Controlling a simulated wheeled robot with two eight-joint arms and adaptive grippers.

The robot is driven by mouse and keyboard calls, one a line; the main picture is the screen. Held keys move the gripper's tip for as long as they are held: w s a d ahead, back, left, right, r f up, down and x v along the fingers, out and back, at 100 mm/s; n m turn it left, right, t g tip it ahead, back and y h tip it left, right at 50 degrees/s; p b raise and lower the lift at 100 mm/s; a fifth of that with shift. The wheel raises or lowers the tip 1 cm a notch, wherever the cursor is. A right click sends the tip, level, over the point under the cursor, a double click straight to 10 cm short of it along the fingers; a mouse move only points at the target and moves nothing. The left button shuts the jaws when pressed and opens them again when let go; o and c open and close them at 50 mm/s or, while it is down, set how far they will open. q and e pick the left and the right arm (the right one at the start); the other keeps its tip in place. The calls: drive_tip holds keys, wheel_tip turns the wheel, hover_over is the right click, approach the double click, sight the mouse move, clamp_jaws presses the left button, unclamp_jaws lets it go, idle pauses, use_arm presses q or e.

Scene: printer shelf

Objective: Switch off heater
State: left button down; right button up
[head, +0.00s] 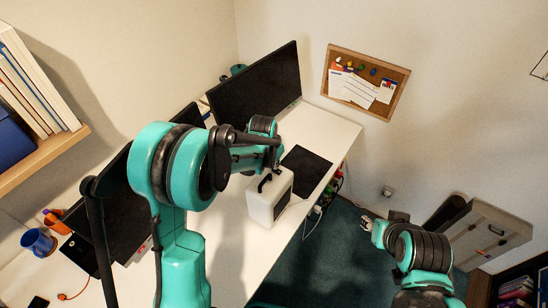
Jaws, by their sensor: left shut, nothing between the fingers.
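The heater (262,205) is a small white box with a dark grille on its right-facing side. It stands upright on the white desk, near the front edge. My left gripper (273,166) is over the top of the heater, shut and empty. A dark curved piece shows at the heater's top; I cannot tell whether the gripper touches it. The heater's switch is not clearly visible. My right gripper (367,223) is small in view at the lower right, over the floor and away from the desk; its opening is unclear.
A monitor (255,85) stands behind the heater, with a black mat (306,171) to the heater's right. A blue mug (38,242) is at the far left. A grey cabinet (487,235) stands at the right. Dark green floor (335,262) is open between desk and cabinet.

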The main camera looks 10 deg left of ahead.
use_arm(q)
drive_tip(key=shift+a+f, duration=0.1)
drive_tip(key=shift+f, duration=0.65)
drive_tip(key=shift+a+f+b, duration=0.2)
drive_tip(key=shift+f+b, duration=0.25)
drive_tip(key=shift+b, duration=0.35)
drive_tip(key=shift+r, duration=0.1)
drive_tip(key=shift+d, duration=0.15)
drive_tip(key=shift+s+d+r, duration=0.1)
drive_tip(key=shift+s+d, duration=0.15)
drive_tip(key=shift+d, duration=0.4)
